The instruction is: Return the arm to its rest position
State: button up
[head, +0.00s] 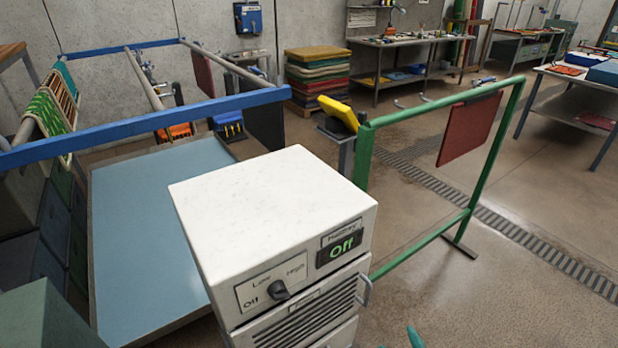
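The view is from above a white-topped cabinet (275,205) in the middle of the head view. Its front carries a dark knob (279,290) with Off, Low and High marks, and a dark display (339,246) that reads Off in green.
A blue-grey platform (150,240) lies left of the cabinet under a blue-railed frame (130,127). A green frame (490,130) with a red panel (470,127) stands to the right. Stacked mats (318,75) and workbenches stand behind. Floor at lower right is clear.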

jog(key=s+d+f+m+g+h, duration=0.2)
jog(key=s+d+f+m+g, duration=0.2)
jog(key=s+d+m+g, duration=0.45)
jog(key=s+g+y, duration=0.2)
jog(key=s+g, duration=0.2)
jog(key=s, duration=1.2)
jog(key=shift+d, duration=0.3)
jog(key=shift+m, duration=0.25)
